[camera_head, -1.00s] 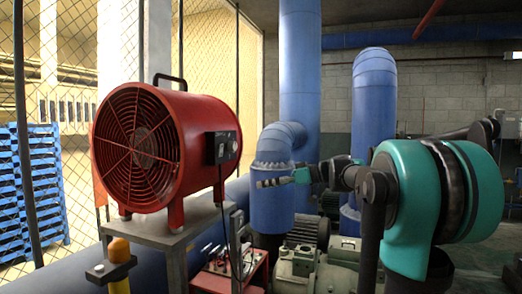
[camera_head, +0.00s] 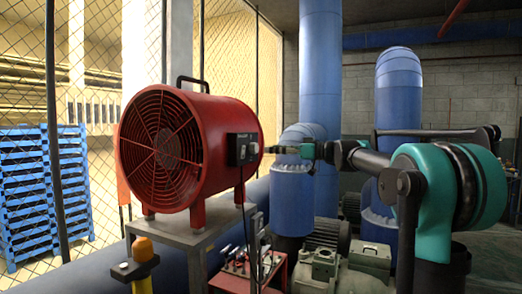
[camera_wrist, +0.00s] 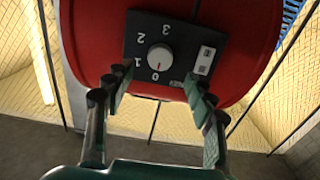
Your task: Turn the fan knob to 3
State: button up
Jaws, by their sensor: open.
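The red fan (camera_head: 190,150) stands on a metal stand, its round grille facing left and its control box (camera_head: 243,149) on the right side. In the wrist view, the black control panel (camera_wrist: 185,45) carries a pale round knob (camera_wrist: 160,57) and the marks 0, 1, 2 and 3. The knob's pointer is too small to read surely; it appears to face the 0. My gripper (camera_wrist: 157,82) is open, its fingers to either side below the knob and apart from it. In the head view my gripper (camera_head: 283,149) is close to the box's right side.
A white switch (camera_wrist: 205,60) sits beside the knob on the panel. Thick blue pipes (camera_head: 320,70) rise behind my gripper. A red tray (camera_head: 248,270) and pump machinery (camera_head: 335,258) stand below. A wire fence is behind the fan.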

aim_at(257, 148)
jog(key=x, duration=0.6)
jog(key=shift+a, duration=0.1)
jog(key=c, duration=1.2)
